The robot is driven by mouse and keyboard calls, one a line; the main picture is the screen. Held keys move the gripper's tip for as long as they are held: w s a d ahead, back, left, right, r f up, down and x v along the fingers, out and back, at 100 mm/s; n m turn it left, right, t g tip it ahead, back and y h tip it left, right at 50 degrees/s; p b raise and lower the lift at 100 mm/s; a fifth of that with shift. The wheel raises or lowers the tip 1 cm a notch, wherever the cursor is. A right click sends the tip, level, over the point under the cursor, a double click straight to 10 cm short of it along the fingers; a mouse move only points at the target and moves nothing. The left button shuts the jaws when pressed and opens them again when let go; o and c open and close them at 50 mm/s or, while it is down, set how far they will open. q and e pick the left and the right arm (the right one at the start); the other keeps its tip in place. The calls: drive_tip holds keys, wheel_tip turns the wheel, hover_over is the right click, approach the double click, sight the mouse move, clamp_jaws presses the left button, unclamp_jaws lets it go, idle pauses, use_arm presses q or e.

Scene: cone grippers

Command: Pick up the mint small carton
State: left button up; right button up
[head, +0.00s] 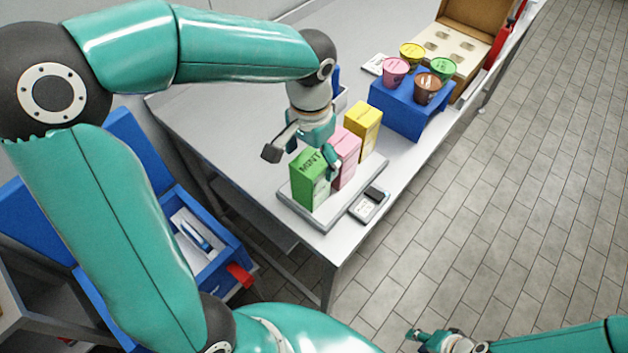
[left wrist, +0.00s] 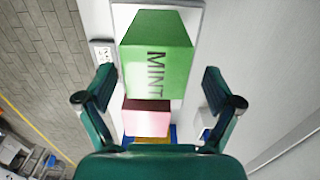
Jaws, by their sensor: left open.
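The mint small carton (head: 309,181) is green with MINT on its top. It stands upright at the near end of a light tray (head: 335,213) on the table. My left gripper (head: 302,155) is just above and behind it, with its fingers apart and nothing between them. In the left wrist view the green carton (left wrist: 157,60) lies ahead, between and beyond the open fingers of my left gripper (left wrist: 160,100). My right gripper (head: 432,340) is at the bottom edge, away from the table; its jaw state is unclear.
A pink carton (head: 346,152) and a yellow carton (head: 364,122) stand behind the green one in a row. A small device (head: 368,206) lies beside the tray. A blue stand (head: 400,108) holds several cups. The table's left part (head: 225,120) is clear.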

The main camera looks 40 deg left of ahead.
use_arm(q)
drive_tip(key=f, duration=0.4)
drive_tip(key=shift+s+d+f+p, duration=0.15)
drive_tip(key=shift+s+f+p, duration=0.15)
drive_tip(key=shift+s+p, duration=0.1)
drive_tip(key=shift+w+f, duration=0.1)
drive_tip(key=shift+f, duration=0.3)
drive_tip(key=shift+c, duration=0.4)
drive_tip(key=c, duration=1.1)
